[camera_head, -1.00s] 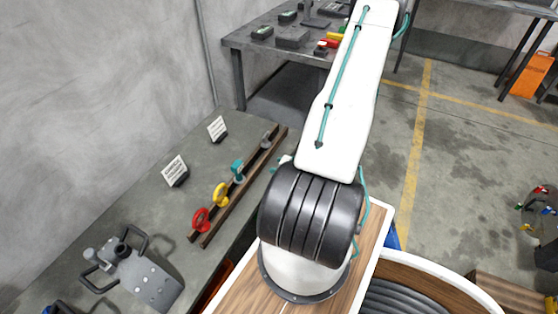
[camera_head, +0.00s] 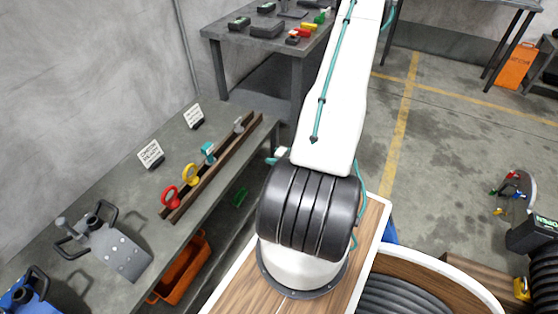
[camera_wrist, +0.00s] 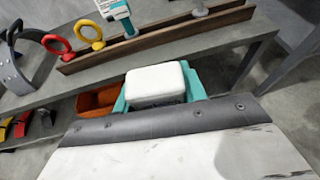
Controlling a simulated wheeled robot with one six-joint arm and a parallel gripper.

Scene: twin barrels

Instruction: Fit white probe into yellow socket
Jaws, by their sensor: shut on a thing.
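My gripper (camera_wrist: 190,84) shows as teal parts on both sides of a white block, the white probe as far as I can tell (camera_wrist: 155,82). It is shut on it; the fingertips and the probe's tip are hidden. In the head view only a little white and teal of it shows left of my arm (camera_head: 280,153). A yellow ring fixture (camera_head: 190,174), the likely yellow socket, stands on the brown rail, between a red ring and a teal-and-white fixture. It also shows in the wrist view (camera_wrist: 89,33). The gripper is apart from it, beyond the bench's front edge.
The brown rail (camera_head: 222,165) carries a red ring (camera_head: 170,197), a teal-and-white fixture (camera_head: 208,151) and a grey post (camera_head: 240,125). A grey plate with handles (camera_head: 120,256) lies on the bench. An orange bin (camera_head: 182,272) sits below.

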